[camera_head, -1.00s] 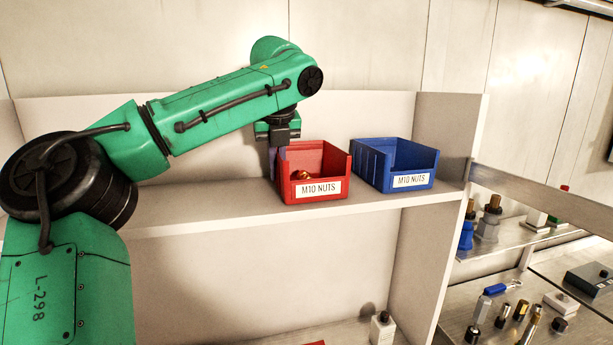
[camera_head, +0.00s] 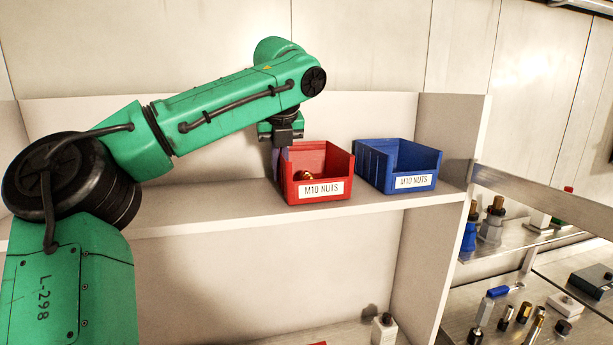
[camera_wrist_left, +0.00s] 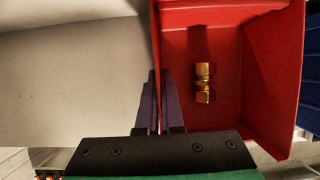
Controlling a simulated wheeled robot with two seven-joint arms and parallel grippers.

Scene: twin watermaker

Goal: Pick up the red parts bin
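The red parts bin (camera_head: 346,184), labelled M10 NUTS, stands upright on the shelf. A brass fitting (camera_wrist_left: 204,82) lies inside it, and the bin's inside also shows in the left wrist view (camera_wrist_left: 270,70). My left gripper (camera_head: 278,160) points down at the bin's left wall. In the left wrist view, its two dark fingers (camera_wrist_left: 160,100) are close together, one on each side of that wall, and look shut on it. The finger tips are partly hidden by the bin in the head view. My right gripper is not in view.
A blue bin (camera_head: 374,172), also labelled M10 NUTS, stands just right of the red bin with a narrow gap. The shelf (camera_head: 200,212) is clear on the left. A side panel (camera_head: 447,130) closes its right end. A bottle (camera_head: 384,328) stands below.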

